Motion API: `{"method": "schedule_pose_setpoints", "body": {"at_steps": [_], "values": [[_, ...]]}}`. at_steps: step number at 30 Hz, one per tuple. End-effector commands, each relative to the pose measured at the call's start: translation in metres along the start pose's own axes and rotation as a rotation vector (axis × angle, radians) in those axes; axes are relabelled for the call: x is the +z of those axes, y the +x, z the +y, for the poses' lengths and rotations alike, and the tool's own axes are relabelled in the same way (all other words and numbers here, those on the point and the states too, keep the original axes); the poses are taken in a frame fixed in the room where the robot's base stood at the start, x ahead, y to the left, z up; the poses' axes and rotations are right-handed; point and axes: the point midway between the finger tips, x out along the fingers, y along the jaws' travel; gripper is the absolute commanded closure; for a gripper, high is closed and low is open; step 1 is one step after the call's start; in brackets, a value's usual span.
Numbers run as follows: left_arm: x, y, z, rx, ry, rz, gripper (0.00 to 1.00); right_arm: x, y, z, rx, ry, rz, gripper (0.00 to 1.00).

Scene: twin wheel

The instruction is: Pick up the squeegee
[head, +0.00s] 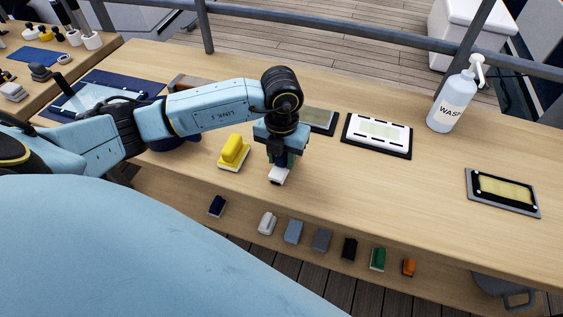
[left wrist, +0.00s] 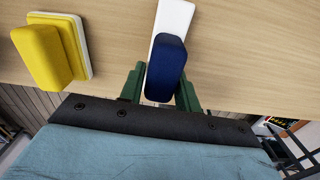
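A tool with a dark blue handle (left wrist: 167,68) and a white base (left wrist: 174,16), seemingly the squeegee, sits between the green fingers of my left gripper (left wrist: 160,90). The fingers lie close against both sides of the handle, and the gripper looks shut on it. In the head view, my left gripper (head: 284,158) points down near the table's front edge, with the white end (head: 279,175) showing below it. I cannot tell whether the tool touches the table. My right gripper is not in view.
A yellow block on a white base (head: 234,150) stands just left of my gripper. A framed yellow panel (head: 503,191) lies at right. Several small blocks (head: 322,240) line a lower shelf.

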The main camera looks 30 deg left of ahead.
Motion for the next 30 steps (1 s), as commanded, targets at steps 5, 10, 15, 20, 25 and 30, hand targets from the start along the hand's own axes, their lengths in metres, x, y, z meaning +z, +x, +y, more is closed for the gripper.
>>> {"method": "schedule_pose_setpoints", "body": {"at_steps": [5, 10, 15, 20, 25, 30], "values": [[0.000, 0.000, 0.000, 0.000, 0.000, 0.000, 0.92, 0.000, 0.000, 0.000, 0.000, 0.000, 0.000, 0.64], [0.000, 0.000, 0.000, 0.000, 0.000, 0.000, 0.96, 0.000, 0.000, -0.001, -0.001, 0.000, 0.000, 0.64], [0.001, -0.007, 0.000, -0.001, 0.000, -0.002, 0.96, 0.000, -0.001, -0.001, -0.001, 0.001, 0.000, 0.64], [0.001, -0.034, 0.000, -0.002, 0.000, -0.005, 0.96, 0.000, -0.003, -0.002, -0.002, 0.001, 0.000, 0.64], [0.001, -0.069, 0.000, -0.001, 0.000, -0.005, 0.96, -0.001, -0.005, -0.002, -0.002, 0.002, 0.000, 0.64], [0.001, -0.093, 0.000, -0.001, 0.000, -0.003, 0.96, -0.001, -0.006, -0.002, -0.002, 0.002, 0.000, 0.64]]}}
